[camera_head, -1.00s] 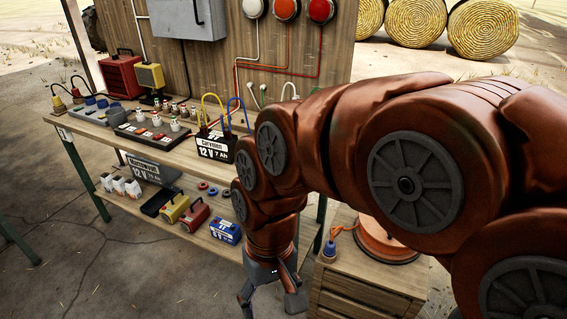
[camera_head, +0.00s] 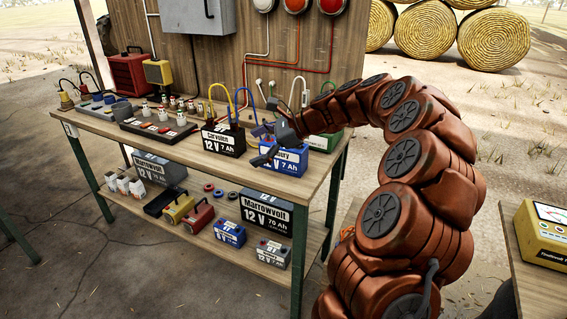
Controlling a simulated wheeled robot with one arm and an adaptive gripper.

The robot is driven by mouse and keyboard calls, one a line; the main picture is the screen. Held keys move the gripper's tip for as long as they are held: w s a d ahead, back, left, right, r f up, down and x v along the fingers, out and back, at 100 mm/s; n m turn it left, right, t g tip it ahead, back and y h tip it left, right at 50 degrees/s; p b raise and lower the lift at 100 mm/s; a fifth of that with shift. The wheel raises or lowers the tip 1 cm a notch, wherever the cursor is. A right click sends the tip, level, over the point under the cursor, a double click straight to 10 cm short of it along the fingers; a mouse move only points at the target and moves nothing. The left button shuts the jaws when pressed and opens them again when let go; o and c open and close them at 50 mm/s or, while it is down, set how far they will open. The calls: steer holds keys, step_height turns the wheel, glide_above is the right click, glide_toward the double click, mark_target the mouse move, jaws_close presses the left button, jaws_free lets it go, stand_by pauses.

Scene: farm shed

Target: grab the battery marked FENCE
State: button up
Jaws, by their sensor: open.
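I cannot read a FENCE mark on any battery. On the bench top stand a black battery (camera_head: 223,141) reading 12 V 7 Ah and a blue battery (camera_head: 289,163) reading 7 Ah to its right. On the lower shelf are a large grey Marrowvolt battery (camera_head: 266,213), another large grey battery (camera_head: 158,169), a small blue battery (camera_head: 229,233) and a small grey battery (camera_head: 271,254). My gripper (camera_head: 262,145) is open and empty, at the top of the blue bench battery and covering part of it. I cannot tell whether they touch.
The wooden bench (camera_head: 207,168) has a strip of terminals (camera_head: 160,128) left of the batteries. Yellow and blue leads rise behind them against the board. A green thing (camera_head: 327,141) stands behind my gripper. A side table (camera_head: 543,285) bears a yellow device (camera_head: 542,232).

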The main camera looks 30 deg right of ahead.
mark_target(303, 149)
steer(key=w+d+f+m+t, duration=0.1)
steer(key=d+m, duration=0.1)
steer(key=d, duration=0.3)
steer(key=d+f+m+t+h+b, duration=0.1)
steer(key=d+f+m, duration=0.1)
steer(key=d, duration=0.4)
steer(key=w+d+f+m+t+h, duration=0.1)
steer(key=d+m, duration=0.2)
steer(key=d, duration=0.2)
steer(key=shift+w+d+f+t+b, duration=0.3)
steer(key=shift+d+t, duration=0.1)
steer(key=shift+w+d+f, duration=0.15)
steer(key=shift+d, duration=0.05)
steer(key=shift+x, duration=3.75)
steer(key=shift+w+d, duration=0.15)
steer(key=shift+d, duration=0.05)
steer(key=shift+c, duration=0.2)
jaws_close()
